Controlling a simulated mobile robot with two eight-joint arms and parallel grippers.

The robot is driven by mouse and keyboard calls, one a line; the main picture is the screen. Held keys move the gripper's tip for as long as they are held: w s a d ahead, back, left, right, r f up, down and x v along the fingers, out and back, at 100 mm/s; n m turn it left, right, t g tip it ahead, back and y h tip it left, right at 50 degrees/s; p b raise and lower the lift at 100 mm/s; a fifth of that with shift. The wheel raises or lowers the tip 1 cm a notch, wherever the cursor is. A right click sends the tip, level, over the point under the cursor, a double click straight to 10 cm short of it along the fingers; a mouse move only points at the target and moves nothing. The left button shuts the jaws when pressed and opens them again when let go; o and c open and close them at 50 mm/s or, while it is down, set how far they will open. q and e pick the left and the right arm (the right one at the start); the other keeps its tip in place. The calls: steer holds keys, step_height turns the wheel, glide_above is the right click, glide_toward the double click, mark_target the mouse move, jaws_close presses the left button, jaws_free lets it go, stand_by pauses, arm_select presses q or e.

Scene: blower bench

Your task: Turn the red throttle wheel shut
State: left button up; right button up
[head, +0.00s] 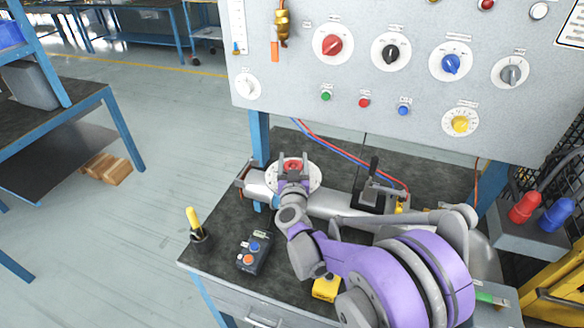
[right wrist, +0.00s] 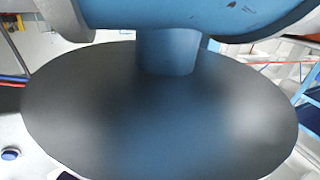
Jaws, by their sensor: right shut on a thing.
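The red throttle wheel (head: 293,164) sits above a pale round dial plate (head: 314,178) on the grey pipe (head: 328,205) on the bench. My right gripper (head: 294,160) reaches it from the front, its fingers at either side of the wheel, shut on it. The fingers and wrist hide part of the wheel and dial. In the right wrist view a large dark disc (right wrist: 160,120) fills the middle, with a blue part and stem above it; the red of the wheel does not show there. My left gripper is not in view.
A grey panel (head: 400,85) with several knobs and buttons stands behind the bench. On the bench (head: 225,222) are a button box (head: 254,253), a yellow-handled tool in a cup (head: 194,222) and a yellow block (head: 326,288). Red and blue hoses run behind the pipe.

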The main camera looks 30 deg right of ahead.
steer(key=m+g+h+b, duration=0.2)
steer(key=b, duration=0.1)
steer(key=shift+s+d+f+h, duration=0.1)
steer(key=shift+d+f+h, duration=0.05)
steer(key=shift+f+h, duration=0.2)
steer(key=m+g+h, duration=0.1)
steer(key=m+g+h+b, duration=0.1)
steer(key=m+g+h, duration=0.1)
steer(key=shift+s+d+r, duration=0.2)
steer(key=shift+s+d, duration=0.05)
steer(key=m+g+h, duration=0.1)
steer(key=g, duration=0.1)
steer(key=m+g+h, duration=0.1)
steer(key=m+g, duration=0.1)
steer(key=s+m+g+h+b, duration=0.1)
steer(key=g, duration=0.1)
steer(key=shift+d+m+g, duration=0.3)
steer(key=shift+g, duration=0.1)
steer(key=m+g, duration=0.2)
steer(key=g, duration=0.1)
steer(key=shift+s+r+g+h, duration=0.1)
steer(key=shift+s+g+h, duration=0.2)
steer(key=shift+s, duration=0.1)
steer(key=shift+s+m+g+p, duration=0.2)
steer(key=shift+m+g, duration=0.65)
steer(key=shift+g, duration=0.35)
steer(key=shift+s+m+g+p, duration=0.2)
steer(key=shift+m+g, duration=0.65)
steer(key=shift+g, duration=0.65)
